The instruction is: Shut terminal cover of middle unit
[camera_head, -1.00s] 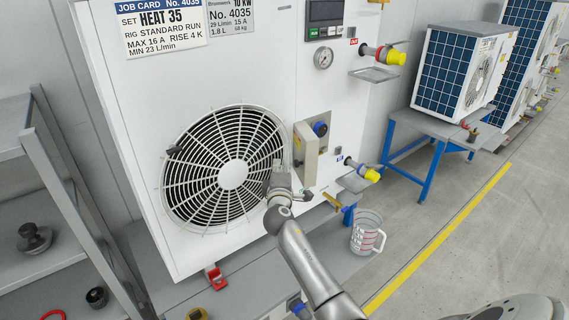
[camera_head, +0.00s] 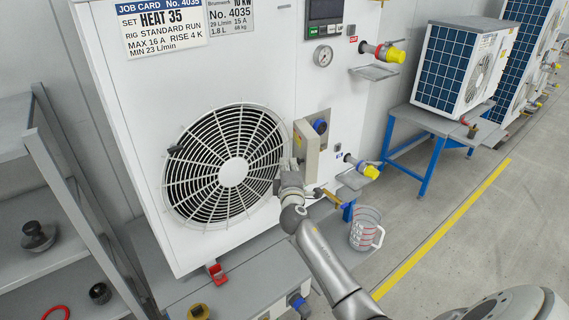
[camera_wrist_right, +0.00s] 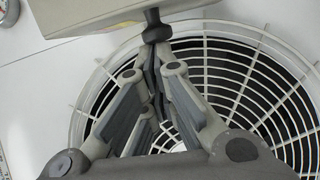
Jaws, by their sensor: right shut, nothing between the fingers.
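The white unit in front carries a beige terminal cover (camera_head: 308,150), which stands open, swung out to the left. A blue connector (camera_head: 320,127) shows in the opening to its right. My right gripper (camera_head: 292,166) is shut and empty at the lower left side of the cover, in front of the fan grille (camera_head: 233,172). In the wrist view the shut fingertips (camera_wrist_right: 156,32) are at the edge of the cover (camera_wrist_right: 120,14); whether they touch it I cannot tell. My left gripper is not in view.
A yellow-capped pipe (camera_head: 362,168) sticks out right of the cover. A measuring jug (camera_head: 364,230) stands below it. A red clip (camera_head: 216,273) is at the unit's foot. A grey shelf (camera_head: 55,220) is at the left. Another unit (camera_head: 445,70) stands farther right.

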